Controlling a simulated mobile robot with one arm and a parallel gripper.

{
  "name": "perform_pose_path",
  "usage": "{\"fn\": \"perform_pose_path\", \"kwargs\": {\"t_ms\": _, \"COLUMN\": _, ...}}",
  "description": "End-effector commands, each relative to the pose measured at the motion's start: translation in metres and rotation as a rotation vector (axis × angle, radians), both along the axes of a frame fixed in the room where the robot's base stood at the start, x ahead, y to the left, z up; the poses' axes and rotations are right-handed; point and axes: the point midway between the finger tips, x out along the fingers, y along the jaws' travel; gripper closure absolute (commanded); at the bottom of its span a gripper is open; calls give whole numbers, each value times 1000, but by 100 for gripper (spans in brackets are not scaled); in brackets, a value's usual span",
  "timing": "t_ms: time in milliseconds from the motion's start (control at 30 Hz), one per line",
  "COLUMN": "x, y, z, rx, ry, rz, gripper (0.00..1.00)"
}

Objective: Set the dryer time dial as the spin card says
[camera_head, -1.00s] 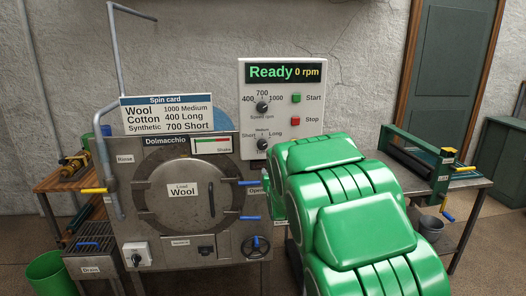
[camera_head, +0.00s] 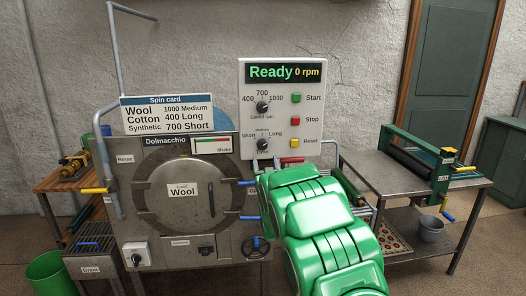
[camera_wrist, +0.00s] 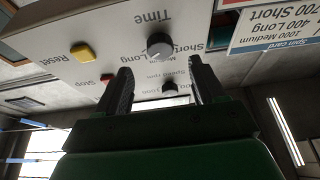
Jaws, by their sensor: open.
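The dryer time dial (camera_head: 263,145) is a dark round knob low on the white control panel (camera_head: 309,72), with Short, Medium and Long around it. In the wrist view it shows upside down (camera_wrist: 159,46); I cannot tell surely where its pointer sits. My gripper (camera_head: 266,164) is open and empty just below the dial. In the wrist view its dark fingers (camera_wrist: 157,70) are spread, with the dial beyond and between their tips, apparently untouched. The spin card (camera_head: 167,113) reads Wool 1000 Medium, Cotton 400 Long, Synthetic 700 Short. The load label (camera_head: 182,190) reads Wool.
The speed dial (camera_head: 263,107) is above the time dial. The Start (camera_head: 296,98), Stop (camera_head: 296,121) and yellow Reset (camera_head: 296,143) buttons are to the right. The display (camera_head: 282,72) reads Ready, 0 rpm. The round door (camera_head: 165,212) is below left.

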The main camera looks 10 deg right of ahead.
Motion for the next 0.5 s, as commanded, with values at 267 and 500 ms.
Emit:
{"fn": "perform_pose_path", "kwargs": {"t_ms": 267, "x": 23, "y": -1, "z": 10, "rx": 0, "ry": -2, "rz": 0, "gripper": 31}}
{"fn": "perform_pose_path", "kwargs": {"t_ms": 500, "x": 46, "y": 0, "z": 18, "rx": 0, "ry": 1, "rz": 0, "gripper": 31}}
